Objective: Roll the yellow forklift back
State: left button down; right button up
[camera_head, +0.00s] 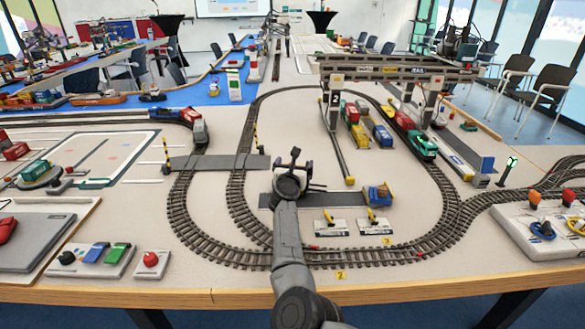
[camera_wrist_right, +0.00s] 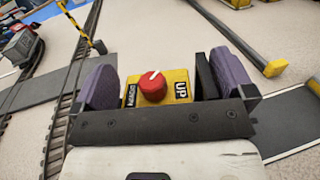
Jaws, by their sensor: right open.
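My right gripper (camera_wrist_right: 163,84) is open, with one purple finger on each side of the body. I cannot tell whether either finger touches it. In the head view my right gripper (camera_head: 291,162) is over the pale table near the dark road strip. No forklift is clear there; the gripper and arm cover that spot. My left gripper is out of view.
A blue and yellow truck (camera_head: 378,194) stands right of my gripper at the dark road strip (camera_head: 340,201). Railway track (camera_head: 238,200) loops around this area. A yellow-tipped grey rail (camera_head: 342,150) lies behind. Two small signs with yellow parts (camera_head: 328,222) stand in front.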

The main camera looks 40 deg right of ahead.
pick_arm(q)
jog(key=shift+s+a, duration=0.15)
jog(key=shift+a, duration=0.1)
pick_arm(e)
jog(key=shift+c, duration=0.4)
jog(key=c, duration=0.8)
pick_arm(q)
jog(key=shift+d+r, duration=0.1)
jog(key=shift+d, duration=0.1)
pick_arm(e)
jog(key=shift+s+a, duration=0.2)
jog(key=p+v, duration=0.1)
jog(key=v, duration=0.2)
jog(key=shift+s+a+p, duration=0.2)
jog(key=shift+s+p, duration=0.15)
jog(key=shift+p, duration=0.05)
jog(key=o, duration=0.8)
jog(key=shift+f, duration=0.1)
jog(key=shift+c, duration=0.2)
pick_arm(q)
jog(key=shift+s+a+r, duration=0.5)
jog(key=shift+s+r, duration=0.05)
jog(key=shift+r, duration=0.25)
pick_arm(e)
jog(key=shift+o, duration=0.6)
jog(key=shift+d, duration=0.1)
